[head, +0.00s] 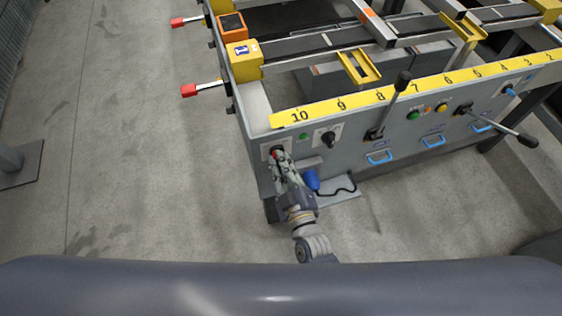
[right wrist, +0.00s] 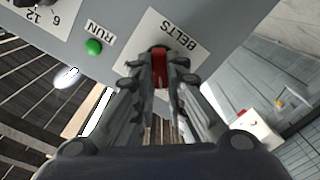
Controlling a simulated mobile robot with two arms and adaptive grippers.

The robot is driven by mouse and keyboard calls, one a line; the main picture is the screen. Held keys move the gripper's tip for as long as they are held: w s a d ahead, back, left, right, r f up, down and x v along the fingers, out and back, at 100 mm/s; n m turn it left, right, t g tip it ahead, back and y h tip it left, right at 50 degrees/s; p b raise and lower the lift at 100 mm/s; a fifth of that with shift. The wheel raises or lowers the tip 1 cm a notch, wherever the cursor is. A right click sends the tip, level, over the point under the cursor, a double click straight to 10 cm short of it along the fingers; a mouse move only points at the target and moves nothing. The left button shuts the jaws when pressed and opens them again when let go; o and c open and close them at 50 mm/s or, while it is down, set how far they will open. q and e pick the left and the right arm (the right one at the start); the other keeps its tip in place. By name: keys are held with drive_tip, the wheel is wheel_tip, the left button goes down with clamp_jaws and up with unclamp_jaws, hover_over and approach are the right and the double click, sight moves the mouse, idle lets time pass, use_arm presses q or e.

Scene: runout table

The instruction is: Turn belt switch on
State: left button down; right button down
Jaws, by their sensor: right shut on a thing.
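The belt switch (right wrist: 159,66) is a red handle on a dark base, beside the white BELTS label (right wrist: 185,34) in the right wrist view. In the head view it is a small red spot (head: 277,151) at the left end of the grey front panel (head: 345,143). My right gripper (head: 280,158) reaches up to the panel. Its fingers (right wrist: 160,78) are shut on the red handle, one on each side, and hide part of it. My left gripper is not in view.
Right of the switch are a green RUN light (right wrist: 93,46) and a black rotary knob (head: 328,139). A black-knobbed lever (head: 393,98) and blue handles (head: 379,157) are farther right. A blue object (head: 311,179) is close beside my right gripper. The floor at left is clear.

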drive_tip(key=shift+d+f+m+p, duration=0.1)
drive_tip(key=shift+d+m+p, duration=0.1)
drive_tip(key=shift+m, duration=3.9)
drive_tip(key=shift+d+f+m+p, duration=0.1)
drive_tip(key=shift+m+p, duration=0.05)
drive_tip(key=shift+m, duration=4.25)
drive_tip(key=c, duration=1.6)
unclamp_jaws()
drive_tip(key=shift+r, duration=0.1)
drive_tip(key=v, duration=1.2)
